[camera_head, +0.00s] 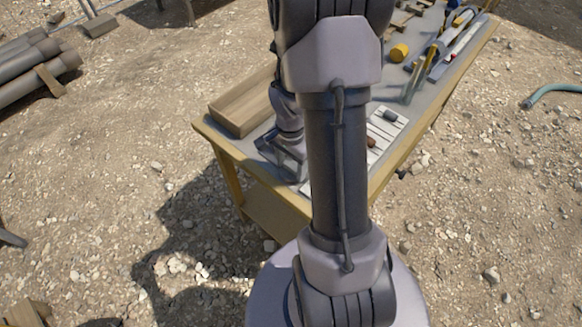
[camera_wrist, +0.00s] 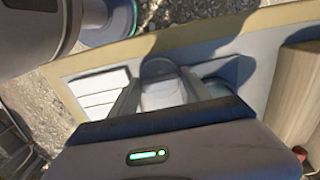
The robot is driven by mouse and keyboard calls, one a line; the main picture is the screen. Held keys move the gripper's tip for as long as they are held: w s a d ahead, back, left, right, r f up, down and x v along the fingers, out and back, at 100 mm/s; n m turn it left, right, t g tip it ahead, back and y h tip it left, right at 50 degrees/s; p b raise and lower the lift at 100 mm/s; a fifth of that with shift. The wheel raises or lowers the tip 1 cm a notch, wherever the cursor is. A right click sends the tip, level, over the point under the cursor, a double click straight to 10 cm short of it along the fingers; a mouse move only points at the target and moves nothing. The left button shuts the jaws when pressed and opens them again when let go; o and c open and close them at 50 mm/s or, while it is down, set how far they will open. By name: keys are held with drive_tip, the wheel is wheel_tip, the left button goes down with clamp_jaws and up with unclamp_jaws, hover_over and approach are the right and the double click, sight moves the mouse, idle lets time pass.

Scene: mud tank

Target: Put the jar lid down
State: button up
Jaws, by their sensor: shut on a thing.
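My gripper (camera_head: 283,158) is low over the near left part of the workbench (camera_head: 232,146), partly hidden by my own arm in the head view. In the wrist view my gripper (camera_wrist: 161,76) has its two fingers on either side of a rounded grey thing, which looks like the jar lid (camera_wrist: 158,68). The lid is close above or touching the bench top; I cannot tell which. A dark round thing (camera_wrist: 216,86) shows beside the right finger, partly hidden; I cannot tell if it is the jar. I cannot make out the lid in the head view.
A white slotted panel (camera_head: 386,126) with small dark pieces lies right of my arm. A yellow round thing (camera_head: 399,53) and several tools are at the far end. Stony ground surrounds the bench.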

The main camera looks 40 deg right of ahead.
drive_tip(key=shift+f+b, duration=0.5)
drive_tip(key=shift+b, duration=0.15)
drive_tip(key=o, duration=1.3)
